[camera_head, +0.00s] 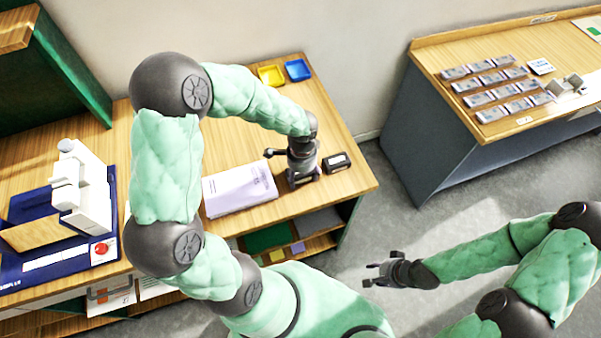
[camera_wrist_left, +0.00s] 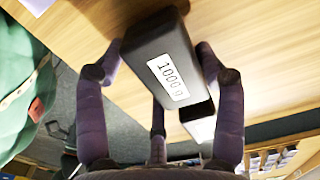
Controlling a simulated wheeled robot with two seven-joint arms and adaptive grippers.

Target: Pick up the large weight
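A large black block weight with a white "1000 g" label (camera_wrist_left: 168,78) lies between the fingers of my left gripper in the left wrist view. The fingers (camera_wrist_left: 160,55) flank both of its sides; whether they press on it is not clear. In the head view my left gripper (camera_head: 302,168) is low over the right part of the desk, at a dark weight (camera_head: 303,180) that it partly hides. A second, smaller dark weight (camera_head: 336,162) stands just right of it. My right gripper (camera_head: 372,274) is open and empty over the floor, away from the tables.
A stack of white paper (camera_head: 238,189) lies left of the weights. A yellow tray (camera_head: 270,75) and a blue tray (camera_head: 298,70) sit at the back. A white device (camera_head: 85,190) stands on the left. Another table (camera_head: 440,60) with rows of small grey items stands at the right.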

